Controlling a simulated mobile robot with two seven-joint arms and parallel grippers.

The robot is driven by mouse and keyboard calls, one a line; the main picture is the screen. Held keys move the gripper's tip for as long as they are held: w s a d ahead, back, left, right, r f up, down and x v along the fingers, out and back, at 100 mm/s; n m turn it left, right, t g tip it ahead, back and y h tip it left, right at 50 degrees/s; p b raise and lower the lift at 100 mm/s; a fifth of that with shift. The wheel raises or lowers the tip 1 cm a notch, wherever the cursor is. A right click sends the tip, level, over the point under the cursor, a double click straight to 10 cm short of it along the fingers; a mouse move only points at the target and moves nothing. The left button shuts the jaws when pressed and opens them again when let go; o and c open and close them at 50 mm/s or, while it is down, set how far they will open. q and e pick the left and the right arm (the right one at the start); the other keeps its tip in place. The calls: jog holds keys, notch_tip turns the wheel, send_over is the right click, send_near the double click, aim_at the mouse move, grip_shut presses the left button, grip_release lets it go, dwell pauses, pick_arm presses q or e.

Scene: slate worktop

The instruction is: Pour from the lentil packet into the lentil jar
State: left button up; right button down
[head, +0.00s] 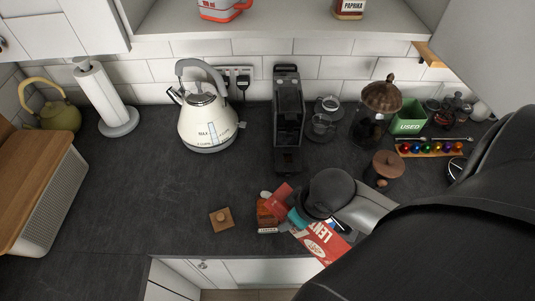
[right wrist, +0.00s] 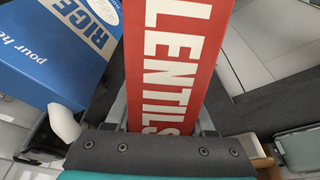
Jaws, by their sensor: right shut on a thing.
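The red lentil packet (head: 325,241) is held tilted in my right gripper (head: 300,216), near the worktop's front edge. Its lettering fills the middle of the right wrist view (right wrist: 175,60), with a finger along each side. The right gripper is shut on it. Just left of the gripper stands what looks like the lentil jar (head: 266,212), with orange-brown contents and a pale label low on its front. A red end of the packet (head: 282,196) shows behind and right of the jar; whether it touches the rim is unclear. My left gripper is not in view.
A wooden lid with a knob (head: 221,219) lies left of the jar. A kettle (head: 208,122), a coffee machine (head: 288,115) and a wooden-lidded jar (head: 386,168) stand behind. A blue rice box (right wrist: 60,50) shows in the right wrist view. The worktop's left middle is clear.

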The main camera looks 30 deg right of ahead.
jog(key=shift+w+a+r+g+h, duration=0.1)
jog(key=shift+w+r+g+h, duration=0.15)
jog(key=shift+r+g, duration=0.7)
jog(key=shift+w+r+g+h, duration=0.15)
jog(key=shift+r+g+h, duration=0.3)
jog(key=shift+g, duration=0.8)
dwell(4.7)
